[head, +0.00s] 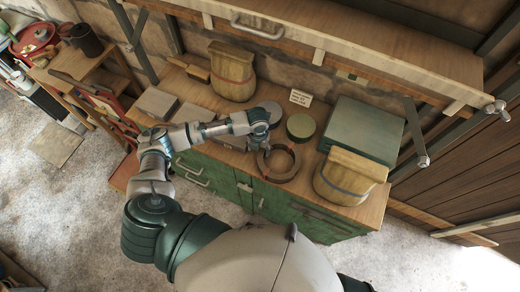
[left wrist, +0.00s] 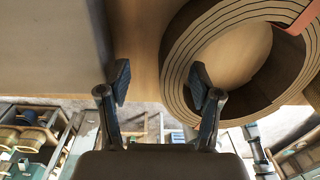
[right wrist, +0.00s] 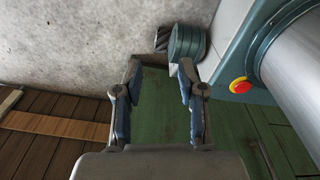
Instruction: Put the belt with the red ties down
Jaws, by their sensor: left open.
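The belt (head: 278,163) is a dark, ribbed ring lying on the wooden bench top near its front edge. In the left wrist view the belt (left wrist: 180,75) fills the upper right, with a red tie (left wrist: 300,16) on its far side. My left gripper (head: 262,143) is at the belt's left side in the head view. My right gripper (right wrist: 160,75) is open and empty, away from the bench.
A shelf (head: 350,40) hangs above the back.

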